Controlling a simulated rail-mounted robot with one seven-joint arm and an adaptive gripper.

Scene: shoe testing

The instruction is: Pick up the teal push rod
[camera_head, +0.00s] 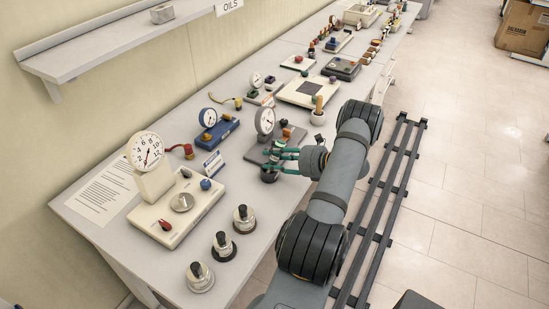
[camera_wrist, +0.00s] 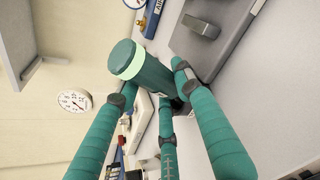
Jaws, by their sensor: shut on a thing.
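The teal push rod (camera_wrist: 150,68) is a dark teal cylinder with a pale green band near its rounded end. In the wrist view it lies tilted between the teal-wrapped fingers of my gripper (camera_wrist: 158,97). My gripper is shut on the rod, and its lower end is partly hidden by the fingers. In the head view my gripper (camera_head: 277,155) is over the bench beside the grey test stand with a dial. A dark cup (camera_head: 268,177) sits just below the fingertips. I cannot tell whether the rod's lower end is still inside it.
A grey base (camera_head: 258,154) with a round dial gauge (camera_head: 265,121) stands close behind my gripper. A cream tester (camera_head: 176,210) and several black-knobbed metal pieces (camera_head: 223,244) are at the left front.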

